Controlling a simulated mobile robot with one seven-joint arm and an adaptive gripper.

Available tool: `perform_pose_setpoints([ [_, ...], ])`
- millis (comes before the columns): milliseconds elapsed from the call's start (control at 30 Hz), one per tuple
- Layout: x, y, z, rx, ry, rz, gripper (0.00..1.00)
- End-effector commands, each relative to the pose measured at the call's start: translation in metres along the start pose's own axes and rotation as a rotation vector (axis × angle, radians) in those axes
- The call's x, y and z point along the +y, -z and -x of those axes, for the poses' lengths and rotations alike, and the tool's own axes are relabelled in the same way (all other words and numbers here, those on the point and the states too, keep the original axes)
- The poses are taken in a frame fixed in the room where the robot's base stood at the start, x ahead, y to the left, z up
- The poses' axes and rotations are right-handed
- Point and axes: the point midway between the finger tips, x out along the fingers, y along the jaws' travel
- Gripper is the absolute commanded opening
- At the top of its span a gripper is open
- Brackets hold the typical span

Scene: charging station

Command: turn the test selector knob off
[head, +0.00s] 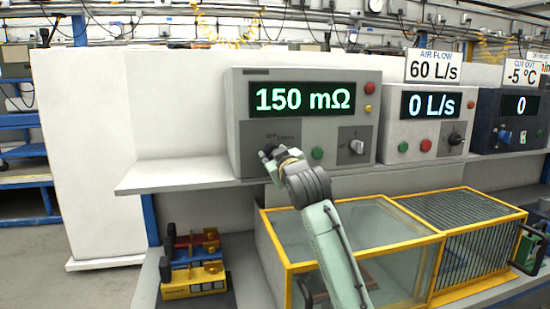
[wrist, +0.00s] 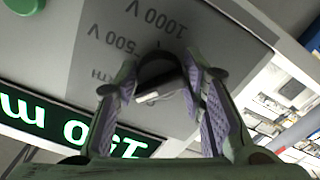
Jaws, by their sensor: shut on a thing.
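The test selector knob (wrist: 157,70) is a dark round knob with a raised grip bar, on the grey front panel of the tester (head: 243,135). In the wrist view the upside-down labels "1000 V" and "500 V" and a partly hidden one lie beside it. My gripper (wrist: 160,88) is shut on the knob, one finger on each side. In the head view my gripper (head: 277,160) is at the panel's lower left and covers most of the knob. The label there is too small to read surely. The green display (head: 303,98) reads "150 mΩ".
A green button (head: 317,153) and another knob (head: 357,147) are right of my gripper. The shelf (head: 175,176) runs below the tester. A yellow-framed clear enclosure (head: 285,262) stands under my arm. A white airflow unit (head: 400,130) is to the right.

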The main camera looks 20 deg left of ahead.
Motion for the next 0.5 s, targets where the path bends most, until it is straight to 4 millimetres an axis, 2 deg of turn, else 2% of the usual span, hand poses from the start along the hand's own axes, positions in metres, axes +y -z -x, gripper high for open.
perform_pose_setpoints([
  [500,0.0023,-0.0004,0.0000,-0.001,0.000,0.446,0.09],
])
